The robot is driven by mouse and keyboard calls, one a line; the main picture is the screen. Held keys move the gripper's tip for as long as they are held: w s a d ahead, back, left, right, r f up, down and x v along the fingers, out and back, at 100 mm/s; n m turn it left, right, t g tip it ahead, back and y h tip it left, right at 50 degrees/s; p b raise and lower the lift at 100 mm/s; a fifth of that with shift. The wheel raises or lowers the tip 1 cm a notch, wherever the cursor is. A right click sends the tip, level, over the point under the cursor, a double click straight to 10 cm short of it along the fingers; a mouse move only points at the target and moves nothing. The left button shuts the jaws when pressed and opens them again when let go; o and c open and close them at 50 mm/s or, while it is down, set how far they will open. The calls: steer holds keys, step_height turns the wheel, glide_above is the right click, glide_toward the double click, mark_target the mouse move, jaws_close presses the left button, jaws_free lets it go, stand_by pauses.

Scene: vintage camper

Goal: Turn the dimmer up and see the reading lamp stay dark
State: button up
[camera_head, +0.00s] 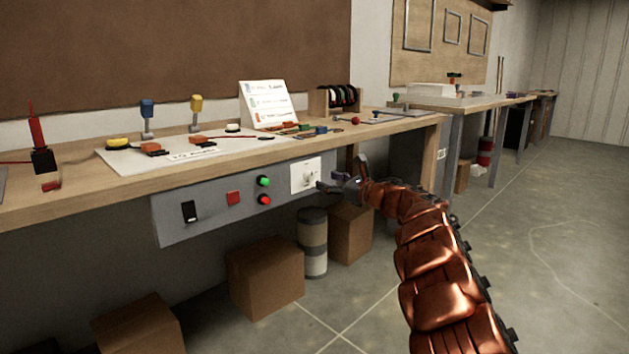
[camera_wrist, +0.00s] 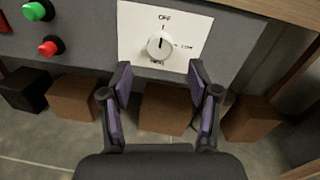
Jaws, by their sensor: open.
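A white round knob (camera_wrist: 160,46) sits on a white plate (camera_wrist: 205,27) lettered OFF above it, with smaller lettering to the right and below. A dark line on the knob runs roughly upright, towards OFF. The plate (camera_head: 296,182) is at the right end of a grey panel under the bench in the head view. My gripper (camera_wrist: 160,78) is open and empty, its purple-padded fingers either side of and just short of the knob, apart from it. In the head view my gripper (camera_head: 338,186) is right of the plate. I cannot tell which item is the reading lamp.
The grey panel (camera_head: 168,228) also has a black rocker switch (camera_head: 189,211), a red square (camera_head: 233,198), and green (camera_head: 264,181) and red (camera_head: 264,200) buttons. The wooden benchtop (camera_head: 75,193) overhangs the panel. Cardboard boxes (camera_head: 265,278) stand below. The floor at right is clear.

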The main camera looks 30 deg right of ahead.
mark_target(312, 176)
steer(key=shift+x, duration=3.25)
steer(key=c, duration=1.2)
steer(key=shift+o, duration=0.2)
